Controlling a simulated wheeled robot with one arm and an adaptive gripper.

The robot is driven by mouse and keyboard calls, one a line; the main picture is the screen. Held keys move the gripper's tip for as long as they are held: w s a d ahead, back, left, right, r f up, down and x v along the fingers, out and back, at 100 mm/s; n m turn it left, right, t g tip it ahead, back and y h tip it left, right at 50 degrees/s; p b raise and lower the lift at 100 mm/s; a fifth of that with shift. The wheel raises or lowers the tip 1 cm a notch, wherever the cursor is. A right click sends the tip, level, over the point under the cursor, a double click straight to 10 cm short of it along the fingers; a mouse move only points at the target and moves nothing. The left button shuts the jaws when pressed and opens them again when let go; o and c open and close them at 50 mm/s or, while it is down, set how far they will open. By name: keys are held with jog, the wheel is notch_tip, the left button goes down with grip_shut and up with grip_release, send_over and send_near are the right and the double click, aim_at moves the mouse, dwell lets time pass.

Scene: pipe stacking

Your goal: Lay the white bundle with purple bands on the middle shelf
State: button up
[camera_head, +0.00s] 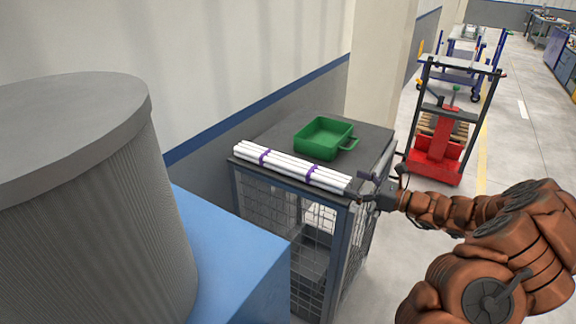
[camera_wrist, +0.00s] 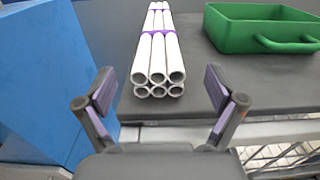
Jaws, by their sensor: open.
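The white bundle with purple bands (camera_head: 290,168) lies on the top of a dark mesh-sided cabinet, along its front edge. In the wrist view the bundle (camera_wrist: 158,55) shows its open pipe ends towards me, stacked in two rows. My gripper (camera_head: 366,192) is at the right end of the bundle. In the wrist view my gripper (camera_wrist: 160,90) is open, with one finger on each side of the pipe ends and nothing between the pads. A shelf (camera_head: 312,262) shows dimly through the mesh inside the cabinet; whether it is the middle one I cannot tell.
A green bin (camera_head: 325,138) stands on the cabinet top (camera_head: 272,130) behind the bundle. A blue block (camera_head: 228,250) and a large grey cylinder (camera_head: 85,200) stand at the left. A red-and-black cart (camera_head: 440,135) stands beyond the cabinet.

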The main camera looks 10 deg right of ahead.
aim_at(340, 178)
jog(key=shift+p+x, duration=0.45)
jog(key=shift+x, duration=1.8)
jog(key=shift+s, duration=0.1)
jog(key=shift+c, duration=0.3)
jog(key=c, duration=1.6)
jog(key=shift+r, duration=0.1)
jog(key=shift+r, duration=0.1)
